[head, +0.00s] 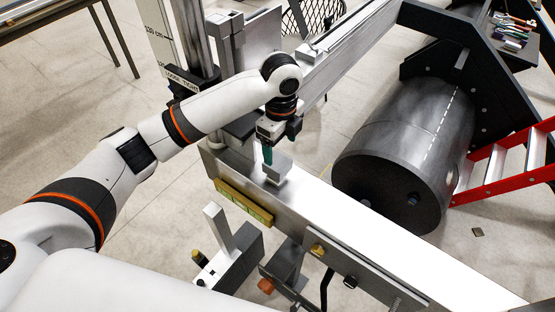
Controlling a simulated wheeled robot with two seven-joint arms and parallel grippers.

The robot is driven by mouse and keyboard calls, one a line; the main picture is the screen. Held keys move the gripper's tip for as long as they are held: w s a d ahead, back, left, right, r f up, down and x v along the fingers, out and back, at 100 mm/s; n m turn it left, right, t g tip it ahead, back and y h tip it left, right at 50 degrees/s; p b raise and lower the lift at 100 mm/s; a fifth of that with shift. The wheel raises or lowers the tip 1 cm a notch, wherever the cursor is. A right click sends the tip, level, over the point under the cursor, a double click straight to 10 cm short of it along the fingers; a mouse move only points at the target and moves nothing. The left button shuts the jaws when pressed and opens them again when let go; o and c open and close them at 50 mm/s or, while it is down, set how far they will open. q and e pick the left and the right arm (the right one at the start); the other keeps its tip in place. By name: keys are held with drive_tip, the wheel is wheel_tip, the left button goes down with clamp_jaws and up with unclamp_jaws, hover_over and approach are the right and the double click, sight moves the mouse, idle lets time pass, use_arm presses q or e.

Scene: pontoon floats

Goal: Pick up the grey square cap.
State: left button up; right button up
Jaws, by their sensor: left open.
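The grey square cap (280,165) appears as a small flat-sided grey block on the metal beam (345,215), just below my left gripper. A small pale piece shows under its front edge. My left gripper (268,156) comes down from above at the cap's upper left side. Its teal finger is close to the cap; I cannot tell whether they touch. The jaws are open, and the far finger is hidden. My right gripper is not in view.
A large dark cylinder (405,150) lies right of the beam, beside a red ladder (495,172). A yellow level (243,203) is on the beam's near side. Grey brackets (232,255) stand in front. An upright measuring post (160,40) rises behind my left arm.

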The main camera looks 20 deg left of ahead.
sight(277, 161)
use_arm(q)
drive_tip(key=shift+f, duration=0.8)
drive_tip(key=f+p, duration=0.2)
drive_tip(key=f, duration=0.1)
drive_tip(key=f+p, duration=0.1)
drive_tip(key=f, duration=0.1)
drive_tip(key=shift+s+a, duration=0.2)
drive_tip(key=shift+a, duration=0.15)
drive_tip(key=shift+f, duration=0.2)
drive_tip(key=c, duration=1.1)
